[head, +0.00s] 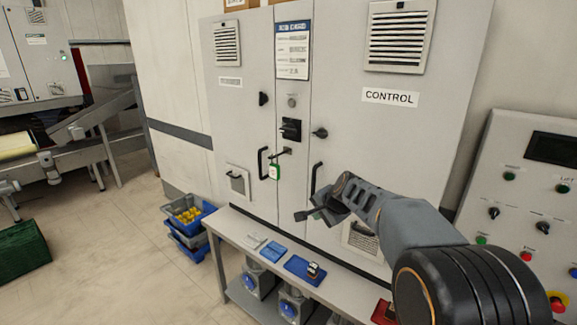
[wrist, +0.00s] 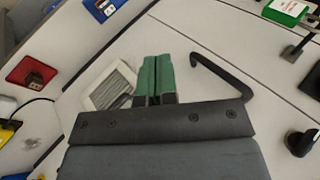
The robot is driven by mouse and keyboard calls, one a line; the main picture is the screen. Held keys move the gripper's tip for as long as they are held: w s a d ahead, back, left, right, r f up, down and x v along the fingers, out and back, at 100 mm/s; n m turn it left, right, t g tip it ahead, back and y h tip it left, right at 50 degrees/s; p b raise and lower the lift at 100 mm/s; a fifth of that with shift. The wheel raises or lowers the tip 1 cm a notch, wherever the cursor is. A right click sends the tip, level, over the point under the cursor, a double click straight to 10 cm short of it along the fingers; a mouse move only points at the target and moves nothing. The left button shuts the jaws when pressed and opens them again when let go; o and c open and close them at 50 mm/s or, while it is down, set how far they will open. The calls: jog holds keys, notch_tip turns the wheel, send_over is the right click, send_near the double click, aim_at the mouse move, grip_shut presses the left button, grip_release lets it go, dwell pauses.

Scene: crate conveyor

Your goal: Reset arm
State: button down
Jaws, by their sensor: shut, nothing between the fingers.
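My gripper (head: 312,212) is in front of the grey control cabinet (head: 350,120), above the bench and beside the right black door handle (head: 316,178). In the wrist view my gripper (wrist: 153,77) shows its two green finger pads pressed together with nothing between them. The same black handle (wrist: 222,78) is just right of the fingers in that view, and they look apart from it, though depth is hard to judge. A lower vent (wrist: 112,86) is partly hidden behind the fingers.
A bench (head: 228,225) below carries blue mats (head: 296,266) and a red mat (wrist: 33,76) with a dark object. A green-and-white tag (head: 274,172) hangs near the cabinet's middle. Stacked crates (head: 183,235) stand left of the bench. A control panel (head: 520,150) is at right.

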jog(key=s+d+f+n+g+h, duration=0.1)
jog(key=s+n, duration=0.4)
jog(key=s, duration=0.9)
jog(key=s+d+f+n+g+h, duration=0.2)
jog(key=s+n, duration=0.3)
jog(key=s, duration=0.8)
jog(key=shift+s+f+n, duration=0.3)
jog(key=shift+s+f, duration=0.1)
jog(key=shift+f, duration=0.3)
jog(key=c, duration=1.8)
grip_release()
